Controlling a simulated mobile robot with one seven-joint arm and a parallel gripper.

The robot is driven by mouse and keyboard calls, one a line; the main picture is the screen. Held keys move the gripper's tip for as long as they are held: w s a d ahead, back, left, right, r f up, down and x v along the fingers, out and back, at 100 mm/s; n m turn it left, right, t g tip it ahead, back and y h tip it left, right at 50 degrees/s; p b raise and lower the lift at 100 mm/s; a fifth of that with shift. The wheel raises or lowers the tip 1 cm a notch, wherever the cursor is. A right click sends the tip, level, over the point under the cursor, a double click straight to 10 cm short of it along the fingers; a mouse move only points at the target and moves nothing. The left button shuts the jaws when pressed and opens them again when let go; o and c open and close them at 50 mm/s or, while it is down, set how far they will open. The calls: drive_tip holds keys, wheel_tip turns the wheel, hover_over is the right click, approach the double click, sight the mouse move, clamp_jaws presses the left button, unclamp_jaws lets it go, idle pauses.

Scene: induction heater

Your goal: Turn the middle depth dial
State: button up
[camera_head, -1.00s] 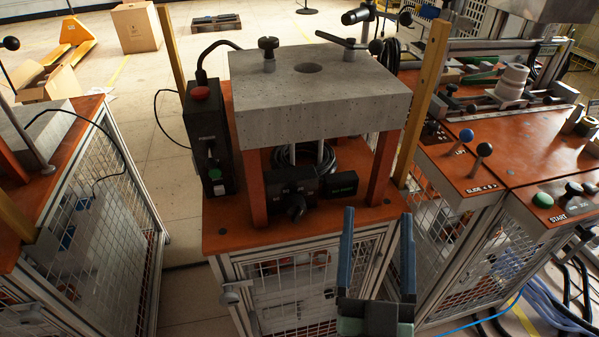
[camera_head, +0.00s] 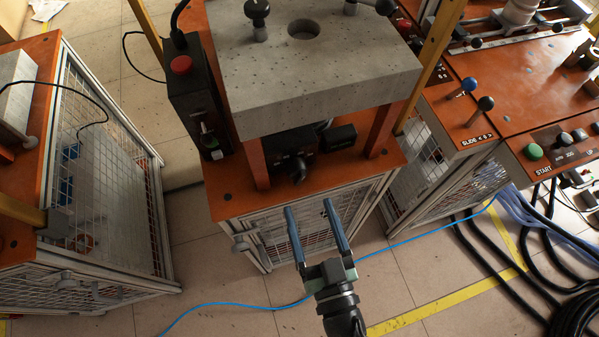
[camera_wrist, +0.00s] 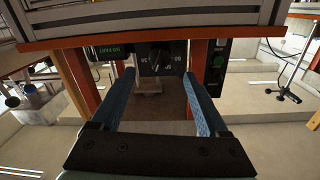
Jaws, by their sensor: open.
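The depth dial is a black knob (camera_head: 297,169) on the front of a dark box (camera_head: 282,147) under the concrete block. In the wrist view the knob (camera_wrist: 159,60) shows near the top middle, with pale scale marks around it. My gripper (camera_head: 308,206) has two blue fingers, open and empty, in front of the table's front edge. Its fingertips point toward the dial and stay apart from it. In the wrist view the dial lies beyond and between the fingertips (camera_wrist: 158,76).
The concrete block (camera_head: 310,70) overhangs the dial on orange posts (camera_head: 382,130). A control box with a red button (camera_head: 181,65) stands to the left. A small labelled box (camera_head: 337,138) sits right of the dial. A blue cable (camera_head: 415,243) crosses the floor.

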sight(300, 181)
drive_tip(key=x, duration=0.7)
drive_tip(key=shift+w, duration=0.25)
clamp_jaws()
